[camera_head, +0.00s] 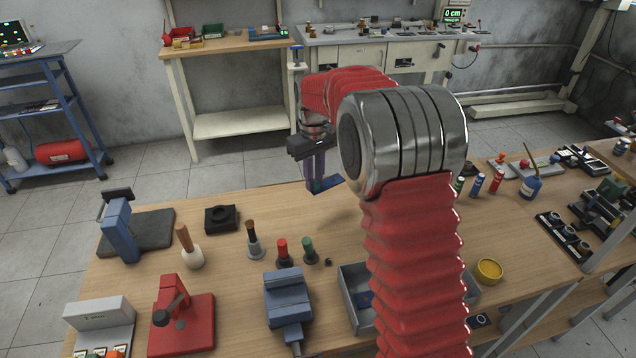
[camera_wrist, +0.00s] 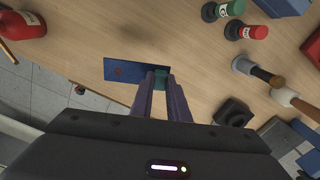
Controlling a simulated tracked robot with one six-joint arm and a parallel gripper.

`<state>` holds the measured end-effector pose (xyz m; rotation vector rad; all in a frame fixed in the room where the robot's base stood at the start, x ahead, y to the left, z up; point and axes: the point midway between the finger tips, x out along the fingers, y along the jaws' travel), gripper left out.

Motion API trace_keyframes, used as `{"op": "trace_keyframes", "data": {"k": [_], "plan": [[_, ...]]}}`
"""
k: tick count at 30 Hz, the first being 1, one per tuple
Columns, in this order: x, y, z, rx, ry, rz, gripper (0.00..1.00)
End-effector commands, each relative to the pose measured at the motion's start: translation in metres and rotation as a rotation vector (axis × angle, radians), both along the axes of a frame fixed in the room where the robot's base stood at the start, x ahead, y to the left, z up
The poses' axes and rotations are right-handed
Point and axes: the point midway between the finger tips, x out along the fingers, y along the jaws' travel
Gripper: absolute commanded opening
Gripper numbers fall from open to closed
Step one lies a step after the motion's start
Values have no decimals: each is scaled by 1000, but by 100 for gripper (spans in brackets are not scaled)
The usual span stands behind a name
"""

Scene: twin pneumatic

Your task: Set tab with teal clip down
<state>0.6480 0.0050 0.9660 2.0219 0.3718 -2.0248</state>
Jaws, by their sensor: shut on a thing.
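The tab (camera_wrist: 125,70) is a flat dark blue plate with a round reddish spot near one end. Its teal clip (camera_wrist: 160,79) sits at the other end, between my fingertips. My gripper (camera_wrist: 161,82) is shut on the clip. In the head view my gripper (camera_head: 315,184) points down near the far edge of the workbench, and the blue tab (camera_head: 330,184) sticks out to its right. The tab looks held above the wooden top; the exact gap cannot be told. My arm hides part of the bench behind it.
The wooden workbench (camera_head: 190,220) has clear wood around the tab. A black square block (camera_head: 221,219), a brush (camera_head: 254,240), red and green stoppers (camera_head: 283,252) and a blue vise (camera_head: 288,297) stand left and nearer. A grey tray (camera_head: 352,303) lies partly behind my arm.

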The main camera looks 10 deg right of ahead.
Motion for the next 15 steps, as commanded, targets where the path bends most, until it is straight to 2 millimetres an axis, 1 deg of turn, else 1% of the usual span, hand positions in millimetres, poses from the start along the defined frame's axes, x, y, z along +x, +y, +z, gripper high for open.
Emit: {"op": "trace_keyframes", "data": {"k": [5,12,15], "plan": [[2,-1,24,0,-4,-130,0],[1,-4,74,0,-5,-427,0],[-1,-4,93,1,-4,-538,0]]}}
